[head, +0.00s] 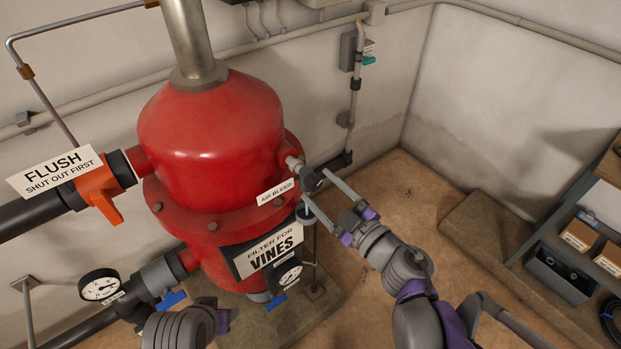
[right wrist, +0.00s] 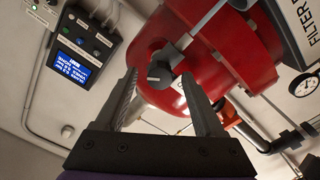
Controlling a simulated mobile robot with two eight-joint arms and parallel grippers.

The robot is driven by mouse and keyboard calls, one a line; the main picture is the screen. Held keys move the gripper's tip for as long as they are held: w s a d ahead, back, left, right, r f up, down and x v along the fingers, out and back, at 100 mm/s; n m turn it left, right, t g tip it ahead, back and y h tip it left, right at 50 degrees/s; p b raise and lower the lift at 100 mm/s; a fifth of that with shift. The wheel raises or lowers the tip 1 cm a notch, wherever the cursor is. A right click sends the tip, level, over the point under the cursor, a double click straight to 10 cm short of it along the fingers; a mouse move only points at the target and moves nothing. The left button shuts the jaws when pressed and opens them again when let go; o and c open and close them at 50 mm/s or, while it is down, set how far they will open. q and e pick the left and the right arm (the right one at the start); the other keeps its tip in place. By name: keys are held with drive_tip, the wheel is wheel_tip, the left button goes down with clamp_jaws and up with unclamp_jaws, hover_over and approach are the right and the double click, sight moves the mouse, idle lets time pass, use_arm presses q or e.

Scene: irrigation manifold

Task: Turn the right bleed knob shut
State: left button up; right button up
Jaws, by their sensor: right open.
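The air bleed knob (head: 311,180) is a small dark knob on a short pale stub at the right side of the red filter vessel (head: 215,125). An "AIR BLEED" tag (head: 275,192) hangs beside it. My right gripper (head: 314,184) is open, its two fingers reaching toward the knob from the lower right. In the right wrist view the knob (right wrist: 160,73) shows between the open fingertips (right wrist: 159,76), with space on both sides. I cannot tell whether the fingers overlap it in depth. Part of my left arm shows at the bottom edge; its fingers are not visible.
An orange flush valve handle (head: 98,193) is at the left. Blue handles (head: 172,300) and gauges (head: 100,285) sit low on the pipes. A shelf unit (head: 575,235) stands at the right. A controller box (right wrist: 80,52) is on the wall. Floor between vessel and shelf is mostly clear.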

sight(310, 176)
drive_tip(key=v, duration=0.5)
drive_tip(key=shift+s+d, duration=0.25)
drive_tip(key=shift+s, duration=0.1)
drive_tip(key=f+b, duration=0.1)
drive_tip(key=a+f+m+y+b, duration=0.1)
drive_tip(key=b, duration=0.1)
drive_tip(key=shift+w+m+t, duration=0.2)
drive_tip(key=shift+m+t, duration=0.1)
drive_tip(key=shift+t, duration=0.1)
drive_tip(key=w+a+r+m+t+b, duration=0.1)
drive_tip(key=w+a+m+b, duration=0.1)
drive_tip(key=w+a+r+m+t+y+b, duration=0.1)
drive_tip(key=w+b, duration=0.1)
drive_tip(key=w, duration=0.1)
drive_tip(key=w+a+r+m+b, duration=0.1)
drive_tip(key=w+a+m, duration=0.1)
drive_tip(key=w, duration=0.1)
drive_tip(key=shift+w+a+r+m+t+y+b, duration=0.25)
drive_tip(key=shift+a+r+m+t+y+b, duration=0.05)
drive_tip(key=shift+a+r+t+b, duration=0.1)
use_arm(q)
wheel_tip(310, 176, down, 10)
drive_tip(key=s, duration=0.2)
drive_tip(key=shift+s+d+r, duration=0.25)
drive_tip(key=shift+s+d, duration=0.05)
drive_tip(key=shift+d, duration=0.15)
use_arm(e)
drive_tip(key=shift+d, duration=0.1)
